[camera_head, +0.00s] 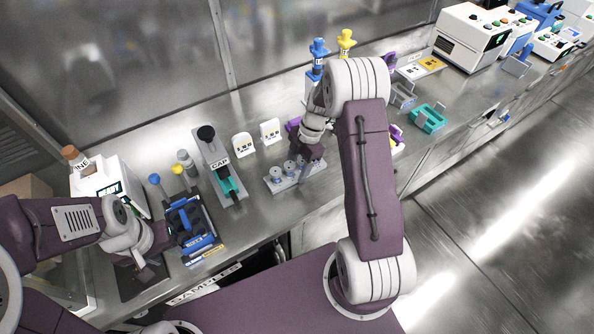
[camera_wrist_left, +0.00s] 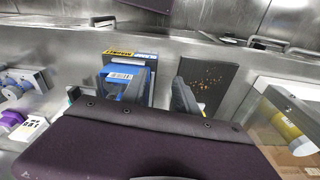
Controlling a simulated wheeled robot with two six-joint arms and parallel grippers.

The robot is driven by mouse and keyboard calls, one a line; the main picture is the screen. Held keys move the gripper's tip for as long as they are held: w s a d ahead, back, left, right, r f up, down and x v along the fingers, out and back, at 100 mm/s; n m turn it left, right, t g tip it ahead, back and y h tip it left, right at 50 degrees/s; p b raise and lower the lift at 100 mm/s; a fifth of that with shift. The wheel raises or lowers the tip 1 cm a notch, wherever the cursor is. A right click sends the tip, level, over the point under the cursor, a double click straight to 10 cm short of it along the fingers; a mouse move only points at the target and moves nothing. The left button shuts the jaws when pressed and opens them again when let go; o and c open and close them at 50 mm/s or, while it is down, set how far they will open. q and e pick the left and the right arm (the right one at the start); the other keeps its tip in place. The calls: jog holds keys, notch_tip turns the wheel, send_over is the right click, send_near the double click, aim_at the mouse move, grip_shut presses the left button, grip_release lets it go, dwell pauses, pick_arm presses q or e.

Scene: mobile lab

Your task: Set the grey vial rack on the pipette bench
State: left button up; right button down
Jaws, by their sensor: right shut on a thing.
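The grey vial rack (camera_head: 277,187) is on or just above the steel bench in the middle of the head view, with several round vials in it. My right gripper (camera_head: 308,158) is shut on the rack at its right part; the wrist and fingers hide some of it. I cannot tell whether the rack touches the bench. It also shows at the left edge of the left wrist view (camera_wrist_left: 22,82). Blue and yellow pipettes (camera_head: 319,50) stand at the back of the bench. My left gripper (camera_wrist_left: 148,98) is open and empty near the front edge, by a dark mat.
Left of the rack are a CAP stand (camera_head: 222,168) with a teal part and a blue rack (camera_head: 186,222). White cards (camera_head: 243,145) stand behind the rack. A teal tray (camera_head: 429,118) and white machines (camera_head: 471,36) are farther right.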

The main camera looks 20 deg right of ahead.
jog(key=shift+c, duration=2.4)
grip_release()
